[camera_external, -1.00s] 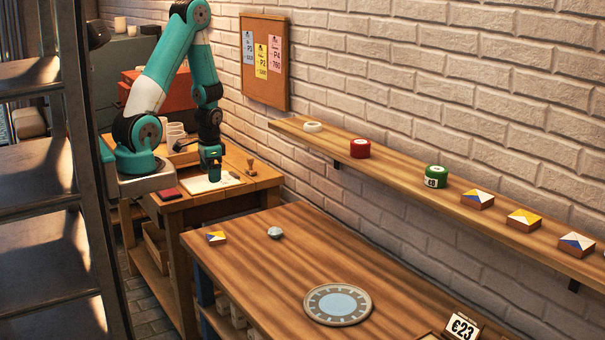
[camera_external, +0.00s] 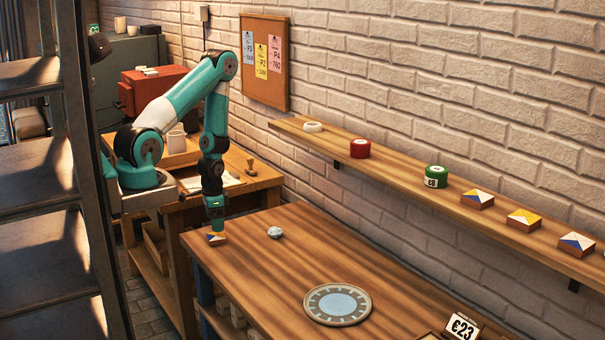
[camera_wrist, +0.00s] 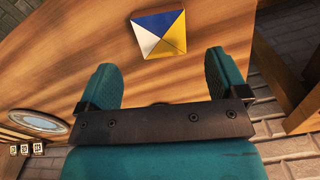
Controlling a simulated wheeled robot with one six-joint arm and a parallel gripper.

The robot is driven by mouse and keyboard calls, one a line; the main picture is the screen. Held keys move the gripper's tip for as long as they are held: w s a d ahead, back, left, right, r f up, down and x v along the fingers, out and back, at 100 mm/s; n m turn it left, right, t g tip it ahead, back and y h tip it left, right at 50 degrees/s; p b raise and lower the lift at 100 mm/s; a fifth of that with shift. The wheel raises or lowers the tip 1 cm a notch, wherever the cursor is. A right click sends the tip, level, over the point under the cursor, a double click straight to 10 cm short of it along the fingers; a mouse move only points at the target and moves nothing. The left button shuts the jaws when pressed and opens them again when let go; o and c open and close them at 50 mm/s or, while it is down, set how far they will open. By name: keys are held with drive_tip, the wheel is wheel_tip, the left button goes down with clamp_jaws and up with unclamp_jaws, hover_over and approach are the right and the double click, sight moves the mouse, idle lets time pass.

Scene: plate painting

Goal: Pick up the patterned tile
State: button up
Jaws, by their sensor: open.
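The patterned tile (camera_external: 216,238) lies on the near left corner of the long wooden table (camera_external: 290,262). In the wrist view the tile (camera_wrist: 160,34) shows blue, white and yellow triangles on top. My gripper (camera_external: 215,224) is open and empty, pointing down just above the tile in the external view. In the wrist view its two teal fingers (camera_wrist: 160,78) are spread apart, and the tile lies beyond their tips, roughly centred between them. The tile is partly hidden behind my gripper in the external view.
A small pale blue-grey object (camera_external: 275,232) stands right of the tile. A round plate (camera_external: 337,304) lies farther along the table. The table between is clear.

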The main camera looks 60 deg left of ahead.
drive_tip(key=shift+a+f+p, duration=0.1)
drive_tip(key=shift+f+p, duration=0.8)
drive_tip(key=shift+f, duration=2)
drive_tip(key=c, duration=1.1)
drive_tip(key=shift+o, duration=0.2)
wheel_tip(320, 180, up, 14)
drive_tip(key=r+b, duration=0.1)
wheel_tip(320, 180, up, 5)
drive_tip(key=p, duration=0.6)
hover_over(216, 236)
